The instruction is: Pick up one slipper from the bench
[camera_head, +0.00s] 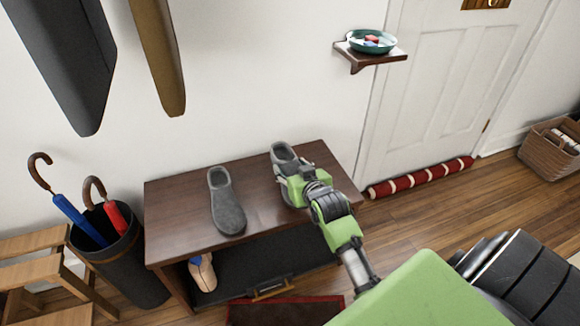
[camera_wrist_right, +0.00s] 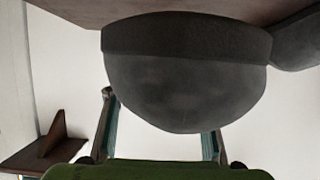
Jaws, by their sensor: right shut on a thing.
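Two grey felt slippers are at the dark wooden bench (camera_head: 180,240). The left slipper (camera_head: 227,205) lies on the bench top, toe toward me, clear of my grippers. The right slipper (camera_head: 281,153) is partly hidden by my right gripper (camera_head: 293,188), which is shut on it. In the right wrist view the held slipper's rounded toe (camera_wrist_right: 185,92) fills the middle, between the two fingers and hiding part of them. The other slipper (camera_wrist_right: 298,45) shows at the right edge. Whether the held slipper still touches the bench is hard to tell. My left gripper is out of view.
A small wall shelf (camera_head: 385,58) with a teal bowl (camera_head: 371,41) is at upper right. An umbrella bin (camera_head: 128,265) stands left of the bench. A red striped draught stopper (camera_head: 420,177) lies along the door. Coats hang above. Open floor lies right of the bench.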

